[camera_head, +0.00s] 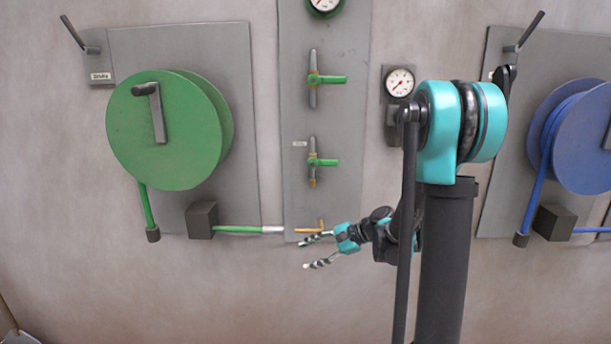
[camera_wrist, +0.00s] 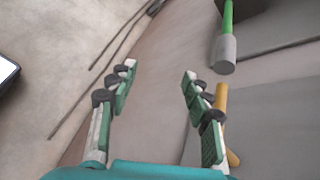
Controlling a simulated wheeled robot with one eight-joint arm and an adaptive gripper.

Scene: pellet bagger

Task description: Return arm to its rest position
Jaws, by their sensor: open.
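My gripper (camera_head: 312,253) is open and empty, pointing left near the lower end of the middle grey wall panel (camera_head: 320,205). It also shows in the wrist view (camera_wrist: 157,75), with its two fingers well apart and nothing between them. My teal and black arm stands in the right half of the head view, in front of the wall. A green hose (camera_head: 237,229) ends in a grey nozzle (camera_head: 272,230) just left of the gripper; in the wrist view the nozzle (camera_wrist: 226,54) lies right of the fingers. A yellow-orange fitting (camera_wrist: 224,120) shows behind the right finger.
A green hose reel (camera_head: 165,130) hangs on the left panel and a blue reel (camera_head: 583,140) on the right. Green-handled valves (camera_head: 325,79) and a pressure gauge (camera_head: 399,82) are on the wall.

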